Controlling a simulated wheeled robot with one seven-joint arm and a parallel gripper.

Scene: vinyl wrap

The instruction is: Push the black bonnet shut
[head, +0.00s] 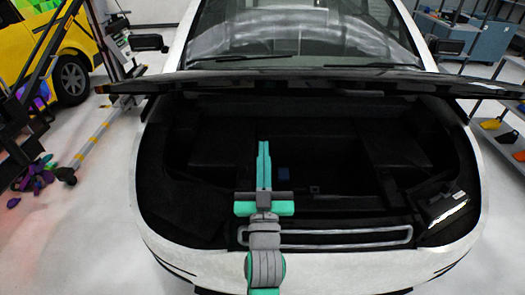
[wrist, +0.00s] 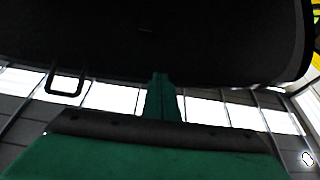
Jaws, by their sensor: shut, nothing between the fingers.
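The black bonnet (head: 310,82) is raised and seen nearly edge-on in the head view, spanning the front of the white car (head: 330,262). The dark open compartment (head: 330,180) shows below it. My gripper (head: 264,148) is shut and empty, in front of the compartment and below the bonnet's edge in the picture. In the wrist view the bonnet's dark underside (wrist: 150,40) fills the top, and my shut fingers (wrist: 160,80) point up towards it. I cannot tell whether the fingertips touch it. A latch loop (wrist: 65,82) hangs at the bonnet's edge.
A wheeled stand (head: 100,140) is left of the car, with a yellow vehicle (head: 35,50) behind it. Small purple pieces (head: 30,180) lie on the floor at left. A shelf with orange bins (head: 495,125) stands at right.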

